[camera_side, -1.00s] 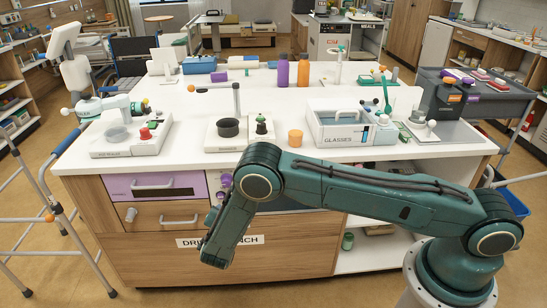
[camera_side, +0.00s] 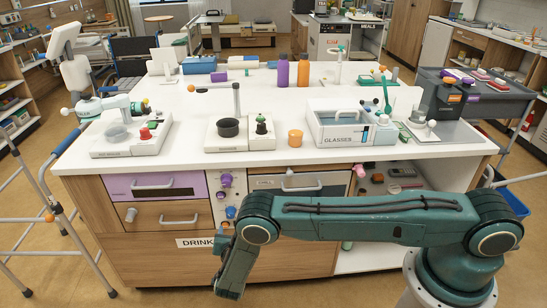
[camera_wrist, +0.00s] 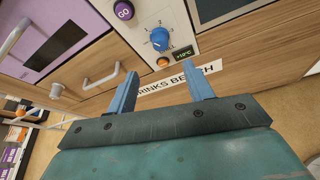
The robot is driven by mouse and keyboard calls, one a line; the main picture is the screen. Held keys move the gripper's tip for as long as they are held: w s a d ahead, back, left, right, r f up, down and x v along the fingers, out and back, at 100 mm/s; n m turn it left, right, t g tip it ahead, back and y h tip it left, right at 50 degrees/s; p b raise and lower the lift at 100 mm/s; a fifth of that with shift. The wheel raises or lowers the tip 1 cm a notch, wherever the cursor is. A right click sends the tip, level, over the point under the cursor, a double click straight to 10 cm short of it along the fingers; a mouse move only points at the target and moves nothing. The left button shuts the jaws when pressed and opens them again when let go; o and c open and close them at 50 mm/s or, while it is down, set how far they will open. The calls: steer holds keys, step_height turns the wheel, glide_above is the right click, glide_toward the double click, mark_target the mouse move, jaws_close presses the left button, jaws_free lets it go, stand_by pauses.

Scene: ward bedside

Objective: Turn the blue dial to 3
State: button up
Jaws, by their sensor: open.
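The blue dial (camera_wrist: 159,40) is on the white control panel, near the top middle of the wrist view. In the side view my gripper (camera_side: 223,243) is partly hidden by my arm, just below the dial.
A purple GO button (camera_wrist: 123,10) is above left of the dial. An orange button (camera_wrist: 162,62) and a small dark +10°C display (camera_wrist: 183,52) are just below it. A drawer handle (camera_wrist: 100,76) sticks out at left. The DRINKS BENCH label (camera_wrist: 160,88) is below the panel.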

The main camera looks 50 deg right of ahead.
mark_target(231, 216)
steer(key=shift+x, duration=6.15)
steer(key=shift+c, duration=0.4)
steer(key=c, duration=0.9)
